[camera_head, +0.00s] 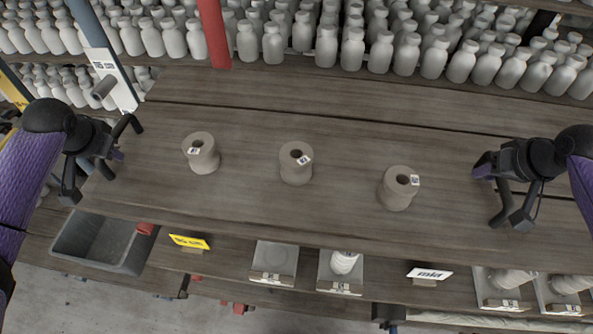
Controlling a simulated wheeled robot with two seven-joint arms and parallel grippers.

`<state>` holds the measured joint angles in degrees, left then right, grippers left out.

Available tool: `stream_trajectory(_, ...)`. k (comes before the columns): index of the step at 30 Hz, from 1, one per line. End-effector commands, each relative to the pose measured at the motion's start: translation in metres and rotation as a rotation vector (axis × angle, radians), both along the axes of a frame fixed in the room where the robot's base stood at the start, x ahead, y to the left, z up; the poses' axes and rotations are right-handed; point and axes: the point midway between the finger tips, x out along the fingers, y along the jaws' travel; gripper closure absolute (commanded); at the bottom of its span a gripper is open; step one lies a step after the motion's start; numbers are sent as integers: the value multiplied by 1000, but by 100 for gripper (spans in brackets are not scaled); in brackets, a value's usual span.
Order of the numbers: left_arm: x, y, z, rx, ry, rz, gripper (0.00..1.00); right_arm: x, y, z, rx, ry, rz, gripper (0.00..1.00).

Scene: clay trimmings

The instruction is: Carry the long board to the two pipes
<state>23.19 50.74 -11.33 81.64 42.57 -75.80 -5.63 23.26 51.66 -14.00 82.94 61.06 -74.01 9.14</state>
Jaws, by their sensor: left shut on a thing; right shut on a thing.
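The long board (250,200) is a wide brown wooden plank across the middle of the head view. Three beige, hollow-topped clay pieces with small labels stand upright on it: left (203,162), middle (295,172) and right (396,198). My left gripper (107,163) is at the board's left end, shut on it. My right gripper (495,195) is toward its right end, also shut on it; the exact contact is hard to see. A short grey pipe end (103,88) juts out at the upper left. I cannot tell whether it is one of the two pipes.
Shelves of white bottles (330,45) fill the back. A red post (214,35) and a blue-grey post (88,22) rise there. Below are a grey bin (75,262), a yellow sign (188,241), a white sign (430,273) and several small trays (273,258).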

Motion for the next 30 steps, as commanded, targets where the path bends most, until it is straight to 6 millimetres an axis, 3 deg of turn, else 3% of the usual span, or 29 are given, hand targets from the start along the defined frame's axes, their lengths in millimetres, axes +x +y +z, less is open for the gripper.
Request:
stream_trajectory(13, 1, 0, 6, 1, -4, 0, 100, 1, 0, 5, 1, -4, 0, 100)
stream_trajectory(24, 1, 0, 51, 1, -4, 0, 100, 1, 0, 51, 1, -4, 0, 100)
stream_trajectory(30, 1, 0, 52, 1, -4, 0, 100, 1, 0, 52, 1, -4, 0, 100)
